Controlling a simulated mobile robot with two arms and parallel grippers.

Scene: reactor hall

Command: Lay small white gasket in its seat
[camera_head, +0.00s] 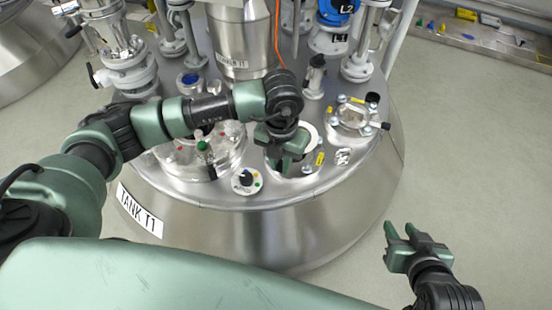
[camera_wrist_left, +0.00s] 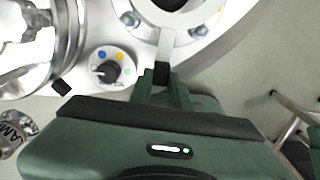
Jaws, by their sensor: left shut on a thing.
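My left gripper (camera_head: 283,160) is over the small round port near the front of the tank lid. In the left wrist view its fingers (camera_wrist_left: 162,80) are shut on the pale tab of the small white gasket (camera_wrist_left: 166,45). The gasket's ring reaches over the dark opening of the bolted metal seat (camera_wrist_left: 124,6). I cannot tell whether the ring touches the seat or is just above it. In the head view a white curved edge of the gasket (camera_head: 312,133) shows behind the gripper. My right gripper (camera_head: 402,232) is open and empty, beyond the tank's right side.
A knob dial (camera_head: 246,181) stands left of the port on the lid. A clamped flange (camera_head: 352,118) is to its right, and a steel vessel (camera_head: 240,40) rises behind. A larger port (camera_head: 215,150) lies left.

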